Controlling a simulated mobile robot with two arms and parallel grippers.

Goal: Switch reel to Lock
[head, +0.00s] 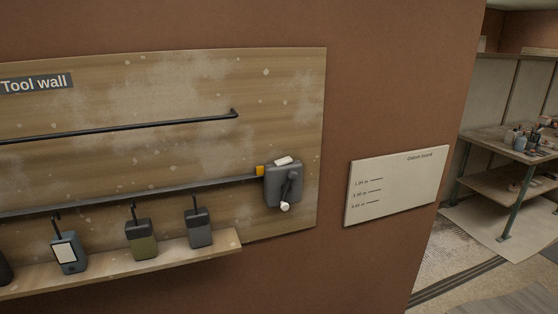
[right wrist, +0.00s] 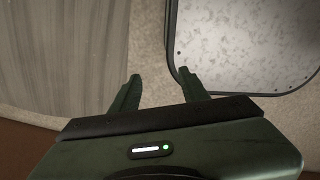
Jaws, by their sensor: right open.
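The reel (head: 284,184) is a dark grey box at the right end of the tool wall board (head: 290,100) in the head view. A dark lever with a pale knob (head: 285,207) is on its front, with the knob hanging at the bottom. A pale label sits on its top edge and a yellow piece (head: 260,171) on its left side. Any Lock marking is too small to read. My right gripper (right wrist: 157,76) shows in the right wrist view with its fingers apart and nothing between them. The reel is not in that view. My left gripper is not in view.
A shelf (head: 220,244) with several hanging devices runs left of the reel, below a black rail (head: 120,129). A white board (head: 397,186) hangs to the right. A workbench (head: 500,143) stands far right. A dark-edged speckled panel (right wrist: 245,45) lies beyond my right gripper.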

